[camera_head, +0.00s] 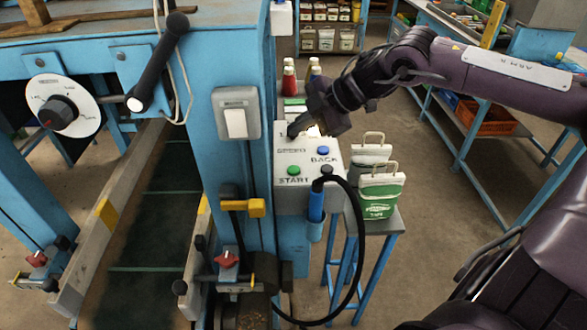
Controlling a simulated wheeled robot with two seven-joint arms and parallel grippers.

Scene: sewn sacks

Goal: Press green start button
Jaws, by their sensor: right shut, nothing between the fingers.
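The green start button (294,170) sits on the sloped top of a grey control box (283,197), above the printed word START. A blue button (323,150) marked BACK is up and right of it, and a dark knob or button (326,169) is to its right. My right gripper (294,131) is shut and empty, over the far part of the control box, beyond the green button and apart from it. It hides part of the box's upper labels. My left gripper is not in view.
A blue machine post (245,80) with a white switch (236,123) stands left of the box. A black cable (358,240) loops at its front right. Green and white sacks (380,192) stand on a small stand at right. A black lever (160,60) juts out at upper left.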

